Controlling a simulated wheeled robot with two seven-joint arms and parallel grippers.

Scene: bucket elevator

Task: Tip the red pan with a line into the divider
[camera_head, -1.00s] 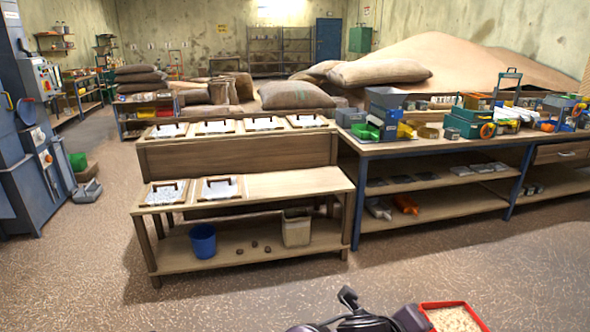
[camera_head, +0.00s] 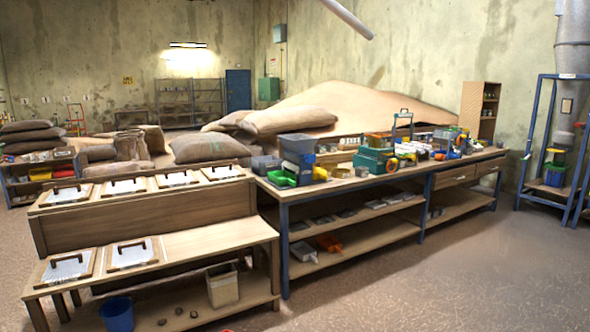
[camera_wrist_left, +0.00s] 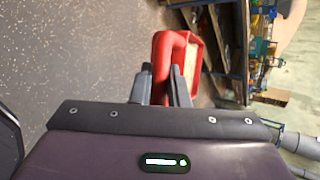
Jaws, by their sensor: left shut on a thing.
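My left gripper (camera_wrist_left: 160,88) is shut on the red pan (camera_wrist_left: 161,50) in the left wrist view. The pan is seen edge-on, with a pale strip of its inside showing; I cannot make out a line on it. In the head view only a sliver of red (camera_head: 228,330) shows at the bottom edge, and the gripper is out of frame. A grey-blue hopper device with green and yellow trays, which looks like the divider (camera_head: 297,150), stands on the near left end of the long workbench. The pan is well apart from it. My right gripper is not in view.
The long blue-legged workbench (camera_head: 390,181) carries several other devices, including a green machine (camera_head: 375,161). To its left stands a stepped wooden bench (camera_head: 200,238) with handled trays. A blue bucket (camera_head: 117,314) sits on its low shelf. Floor at the front right is clear.

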